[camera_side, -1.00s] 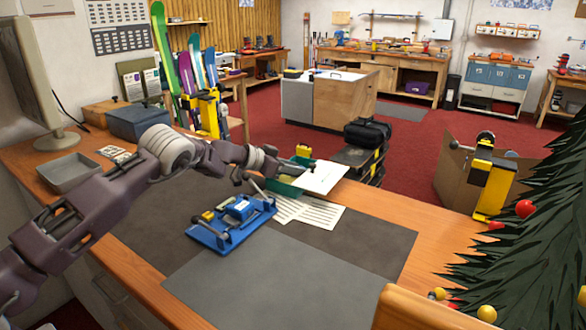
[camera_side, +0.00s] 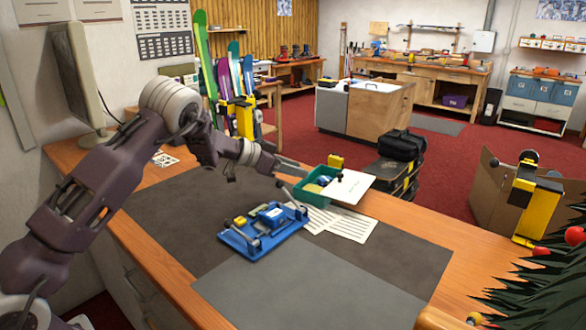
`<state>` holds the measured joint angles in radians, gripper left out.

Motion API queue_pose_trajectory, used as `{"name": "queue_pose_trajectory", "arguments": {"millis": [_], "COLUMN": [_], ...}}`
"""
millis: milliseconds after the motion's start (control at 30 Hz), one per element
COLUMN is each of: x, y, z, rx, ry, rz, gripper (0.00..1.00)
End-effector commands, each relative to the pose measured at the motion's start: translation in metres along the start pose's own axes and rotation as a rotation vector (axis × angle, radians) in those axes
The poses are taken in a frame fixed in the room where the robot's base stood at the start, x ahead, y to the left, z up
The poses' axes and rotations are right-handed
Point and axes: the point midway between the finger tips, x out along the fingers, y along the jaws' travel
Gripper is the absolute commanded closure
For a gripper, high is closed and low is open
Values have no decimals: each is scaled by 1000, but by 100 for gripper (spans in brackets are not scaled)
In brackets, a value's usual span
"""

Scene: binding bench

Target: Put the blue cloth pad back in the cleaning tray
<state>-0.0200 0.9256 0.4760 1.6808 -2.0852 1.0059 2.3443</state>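A green tray (camera_side: 312,197) stands at the back of the bench, to the right of my gripper. A small blue item (camera_side: 324,180) shows inside it, next to something yellowish; it may be the cloth pad, but it is too small to be sure. My gripper (camera_side: 293,166) hangs at the tray's left side and points right. Its fingers are too small and overlapped to tell their opening, and I see nothing clearly held. A blue fixture (camera_side: 240,243) with a blue block (camera_side: 271,217) and a black-knobbed lever lies on the dark mat in front.
A white panel (camera_side: 350,188) adjoins the tray's right side, and printed sheets (camera_side: 350,226) lie in front. A small yellow item (camera_side: 335,161) is behind the tray. A monitor (camera_side: 78,75) stands at the left. The grey front mat (camera_side: 310,285) is clear.

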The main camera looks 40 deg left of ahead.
Motion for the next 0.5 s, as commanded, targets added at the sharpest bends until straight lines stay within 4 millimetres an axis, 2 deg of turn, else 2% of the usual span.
{"name": "queue_pose_trajectory", "arguments": {"millis": [267,333,367,433,467,500], "x": [-7,-13,-19,-43,-58,-82], "y": [1,11,20,59,81,115], "z": [-1,-11,-20,-47,-60,-74], "rx": [-1,-22,-44,-122,-163,-215], "ry": [2,1,-1,-25,-47,-88], "rz": [3,25,47,130,175,235], "gripper": [65,65,65,65,65,65]}}
